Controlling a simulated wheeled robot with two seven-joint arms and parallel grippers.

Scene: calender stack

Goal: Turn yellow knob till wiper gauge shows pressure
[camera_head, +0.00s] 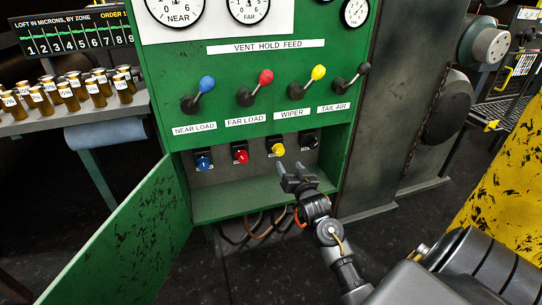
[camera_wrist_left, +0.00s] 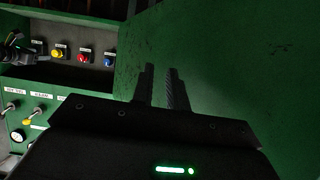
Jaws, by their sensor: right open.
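The yellow knob (camera_head: 277,149) sits on a black base in the lower recess of the green cabinet, below the yellow-tipped WIPER lever (camera_head: 300,91). It also shows in the left wrist view (camera_wrist_left: 58,54). My right gripper (camera_head: 293,169) is open and empty, just below and right of the yellow knob, apart from it. A gauge between the FAR gauge (camera_head: 248,8) and the far-right gauge (camera_head: 355,12) is cut off at the top edge; its reading is hidden. My left gripper (camera_wrist_left: 160,86) shows its two fingers close together before a green panel, holding nothing visible.
Blue (camera_head: 203,160), red (camera_head: 240,152) and black (camera_head: 309,139) knobs share the recess. The open green door (camera_head: 125,240) stands at the left. Several levers are above. A shelf (camera_head: 75,117) with small labelled containers is at far left.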

